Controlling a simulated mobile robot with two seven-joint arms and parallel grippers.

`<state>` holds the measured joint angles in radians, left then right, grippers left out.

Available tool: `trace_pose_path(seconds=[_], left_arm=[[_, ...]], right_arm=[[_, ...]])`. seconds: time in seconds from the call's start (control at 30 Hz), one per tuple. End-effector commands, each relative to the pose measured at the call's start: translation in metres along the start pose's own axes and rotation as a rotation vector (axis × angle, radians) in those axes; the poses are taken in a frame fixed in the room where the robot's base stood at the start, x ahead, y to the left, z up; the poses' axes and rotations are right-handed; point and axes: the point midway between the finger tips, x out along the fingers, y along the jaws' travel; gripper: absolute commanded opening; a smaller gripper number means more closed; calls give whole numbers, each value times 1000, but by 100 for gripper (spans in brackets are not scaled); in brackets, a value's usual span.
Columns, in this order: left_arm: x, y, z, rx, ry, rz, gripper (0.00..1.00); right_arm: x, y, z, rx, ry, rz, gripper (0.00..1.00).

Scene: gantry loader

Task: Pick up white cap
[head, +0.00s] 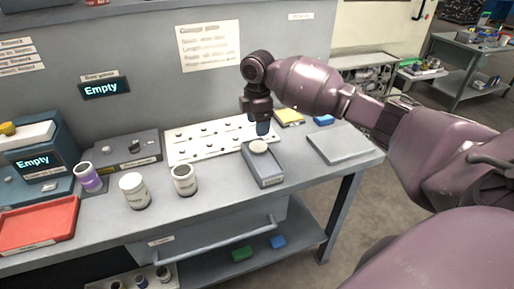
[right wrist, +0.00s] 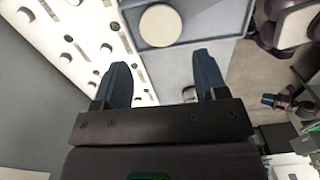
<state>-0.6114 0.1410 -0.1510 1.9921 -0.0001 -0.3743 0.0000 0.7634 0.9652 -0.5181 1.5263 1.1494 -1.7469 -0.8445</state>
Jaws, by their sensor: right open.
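A round off-white disc (head: 258,146), which looks like the white cap, lies on the far end of a small grey device (head: 264,170) on the bench. In the right wrist view the disc (right wrist: 160,26) is at the top, beyond the fingertips and between their lines. My right gripper (head: 262,130) points down just behind and above the disc, partly in front of the white board. In the right wrist view its blue fingers (right wrist: 162,75) are apart with nothing between them. The gap between gripper and disc is hard to judge. My left gripper is not in view.
A white board with several small knobs (head: 208,148) lies behind the device. A white jar (head: 134,192), a dark-topped jar (head: 185,183) and a purple cup (head: 90,179) stand left. A red tray (head: 38,225) is far left. A flat grey plate (head: 342,145) lies right.

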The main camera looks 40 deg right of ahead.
Motion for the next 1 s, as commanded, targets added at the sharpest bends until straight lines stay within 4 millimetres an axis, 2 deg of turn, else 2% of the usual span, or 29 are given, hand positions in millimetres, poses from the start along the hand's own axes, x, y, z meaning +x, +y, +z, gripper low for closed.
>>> trace_pose_path(seconds=[0.1,0.37,0.7,0.97,1.0], left_arm=[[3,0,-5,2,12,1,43],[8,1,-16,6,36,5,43],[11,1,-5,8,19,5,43],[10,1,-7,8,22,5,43],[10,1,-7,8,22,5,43]], right_arm=[[20,0,0,1,-1,-3,66],[35,0,0,2,-1,-1,66],[78,-2,1,3,0,-1,66],[79,-1,1,3,0,2,66],[79,-1,1,3,0,2,60]])
